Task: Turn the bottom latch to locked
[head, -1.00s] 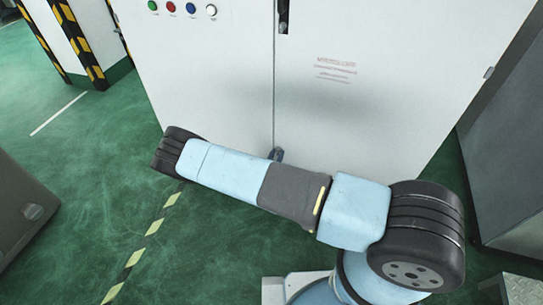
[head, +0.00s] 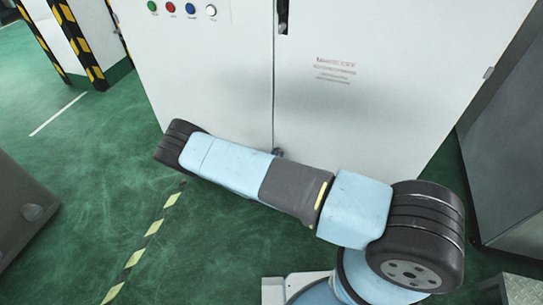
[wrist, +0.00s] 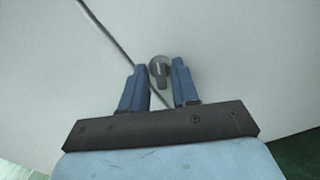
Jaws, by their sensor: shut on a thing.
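The bottom latch (wrist: 158,66) is a small grey metal knob with a round head and a short tab. It sits on the white cabinet door near the door seam in the wrist view. Its tab points down in the picture, at an angle to the slanting seam. My gripper (wrist: 160,84) has its two blue fingers on either side of the latch and is shut on it. In the head view my arm hides most of this spot. A small dark piece (head: 278,152) shows at the seam just above my arm, too small to tell what it is.
The white cabinet (head: 210,70) has a dark handle (head: 283,14) higher on the seam and several coloured buttons at upper left. A grey box (head: 25,215) stands at left and a grey cabinet (head: 500,150) at right.

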